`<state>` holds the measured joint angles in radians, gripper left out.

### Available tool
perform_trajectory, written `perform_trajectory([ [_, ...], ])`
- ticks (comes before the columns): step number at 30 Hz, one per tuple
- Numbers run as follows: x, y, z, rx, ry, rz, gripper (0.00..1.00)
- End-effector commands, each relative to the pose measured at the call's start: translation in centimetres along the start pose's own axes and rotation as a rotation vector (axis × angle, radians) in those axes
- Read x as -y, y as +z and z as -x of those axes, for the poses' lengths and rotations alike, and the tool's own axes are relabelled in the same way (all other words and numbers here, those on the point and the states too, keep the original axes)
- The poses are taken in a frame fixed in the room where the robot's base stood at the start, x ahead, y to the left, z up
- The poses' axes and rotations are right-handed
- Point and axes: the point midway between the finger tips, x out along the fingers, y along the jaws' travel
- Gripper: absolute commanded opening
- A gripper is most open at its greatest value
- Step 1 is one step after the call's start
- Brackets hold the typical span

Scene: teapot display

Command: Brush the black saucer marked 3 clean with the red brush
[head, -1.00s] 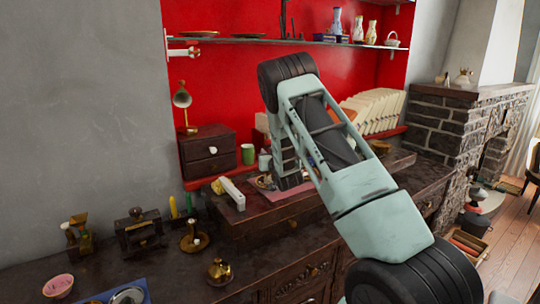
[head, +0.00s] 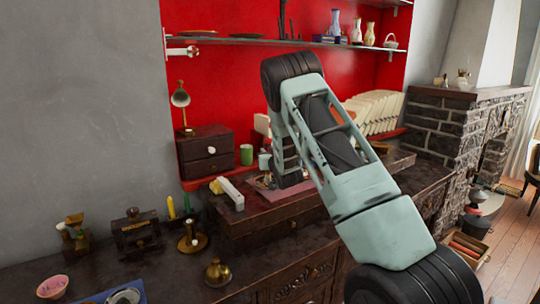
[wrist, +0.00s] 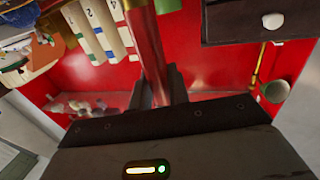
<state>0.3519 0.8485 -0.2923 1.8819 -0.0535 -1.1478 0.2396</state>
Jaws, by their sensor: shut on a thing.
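My gripper (wrist: 160,90) is shut on a red rod-like handle, the red brush (wrist: 149,45), which runs up out of the top of the wrist view. Its bristles are not clearly visible. In the head view my arm hangs over the raised dark wooden cabinet top, and its lower link hides my gripper and the brush. A pink mat (head: 262,186) shows beside the arm, with small items on it too small to tell. I cannot make out the black saucer marked 3 in either view.
A dark drawer box (head: 205,152) and a green cup (head: 246,155) stand behind, left of the arm. A white block (head: 231,193) lies in front of them. Cream numbered books (head: 375,112) stand at the right. Brass objects (head: 192,238) stand on the lower counter.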

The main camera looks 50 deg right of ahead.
Motion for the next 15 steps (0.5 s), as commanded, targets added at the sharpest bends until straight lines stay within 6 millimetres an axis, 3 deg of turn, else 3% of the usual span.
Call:
perform_trajectory([
  [15, -0.3, 0.1, 1.3, -0.001, 0.001, 0.0, 0.0],
])
